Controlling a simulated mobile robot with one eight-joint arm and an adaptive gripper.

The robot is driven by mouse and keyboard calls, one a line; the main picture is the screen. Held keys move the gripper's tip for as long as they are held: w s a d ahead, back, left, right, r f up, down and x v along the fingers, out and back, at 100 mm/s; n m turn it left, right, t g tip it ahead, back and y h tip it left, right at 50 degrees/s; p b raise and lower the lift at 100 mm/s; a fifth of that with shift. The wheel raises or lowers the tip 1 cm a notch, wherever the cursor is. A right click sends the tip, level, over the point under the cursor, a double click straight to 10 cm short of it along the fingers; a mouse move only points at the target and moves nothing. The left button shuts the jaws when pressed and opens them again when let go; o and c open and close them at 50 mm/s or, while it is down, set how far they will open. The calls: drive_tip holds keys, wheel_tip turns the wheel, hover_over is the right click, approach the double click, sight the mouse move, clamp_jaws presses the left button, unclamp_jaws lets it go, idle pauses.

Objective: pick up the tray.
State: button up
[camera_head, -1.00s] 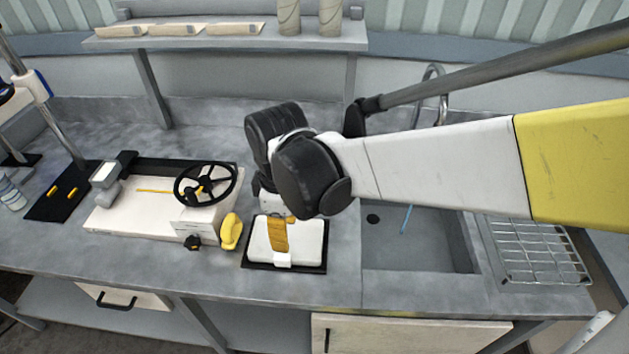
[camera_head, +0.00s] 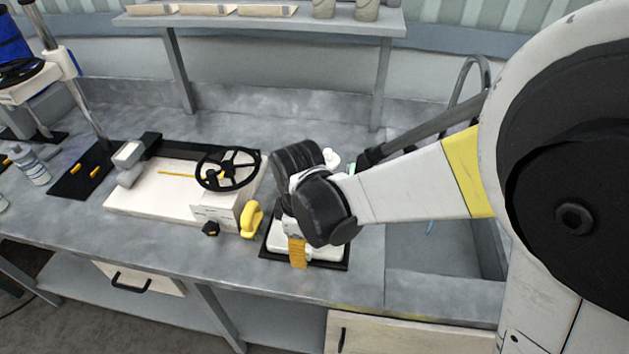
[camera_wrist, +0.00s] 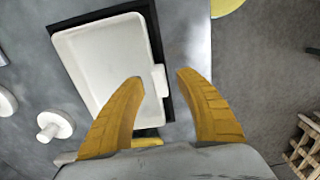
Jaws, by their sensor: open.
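The tray is a shallow white rectangle with a raised rim. In the wrist view the tray (camera_wrist: 105,65) lies on a black mat (camera_wrist: 157,45), with a small white tab (camera_wrist: 159,78) on its right edge. In the head view the tray (camera_head: 325,252) is on the counter, partly hidden by my arm and gripper. My gripper (camera_wrist: 160,77) is open, its two yellow fingers apart. In the picture the tab lies between the fingertips, one finger over the tray and the other past the mat's edge. I cannot tell the height gap. My gripper also shows in the head view (camera_head: 297,252).
A white machine (camera_head: 165,195) with a black handwheel (camera_head: 228,168) stands left of the tray, a yellow part (camera_head: 250,218) close beside it. A sink (camera_head: 440,262) lies to the right. The counter's front edge is near the tray.

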drive_tip(key=shift+f, duration=0.15)
drive_tip(key=shift+c, duration=0.5)
clamp_jaws()
